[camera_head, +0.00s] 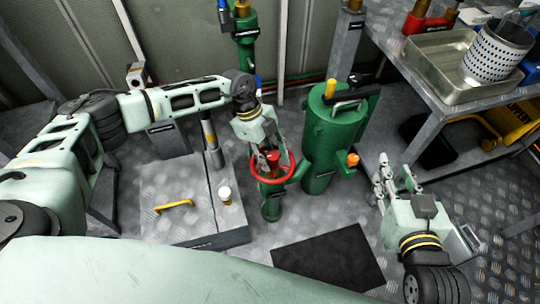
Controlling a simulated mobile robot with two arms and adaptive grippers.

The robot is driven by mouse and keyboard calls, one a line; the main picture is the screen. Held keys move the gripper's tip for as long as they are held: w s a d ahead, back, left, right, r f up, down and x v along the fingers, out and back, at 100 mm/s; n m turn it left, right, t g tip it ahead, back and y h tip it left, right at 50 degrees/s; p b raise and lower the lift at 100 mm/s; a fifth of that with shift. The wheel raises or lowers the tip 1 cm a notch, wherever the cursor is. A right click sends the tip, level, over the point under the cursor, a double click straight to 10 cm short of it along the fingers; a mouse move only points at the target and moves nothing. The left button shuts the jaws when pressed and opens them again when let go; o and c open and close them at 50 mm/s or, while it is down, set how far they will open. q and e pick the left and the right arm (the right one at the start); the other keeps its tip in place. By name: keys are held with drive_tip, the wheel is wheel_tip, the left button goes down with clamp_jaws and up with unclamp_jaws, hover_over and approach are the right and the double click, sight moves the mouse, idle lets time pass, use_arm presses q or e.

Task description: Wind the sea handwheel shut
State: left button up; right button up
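The handwheel (286,180) is a red ring on top of a short green valve body (271,207) that stands on the floor. My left gripper (269,163) points down over the wheel's middle, with its fingertips at or just above the hub. The fingers look slightly apart, but I cannot tell whether they touch or grip the hub. My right gripper (388,172) is to the right of the green tank, away from the wheel. Its fingers point up and are apart, with nothing between them.
A green tank (325,130) stands right behind the wheel. A steel bench with a metal tray (432,75) and perforated basket (492,55) is at right. A raised plate with a yellow handle (174,206) and small cup (225,194) is at left. A dark mat (328,258) lies in front.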

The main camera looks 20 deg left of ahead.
use_arm(q)
clamp_jaws()
drive_tip(key=shift+s, duration=0.1)
idle(0.3)
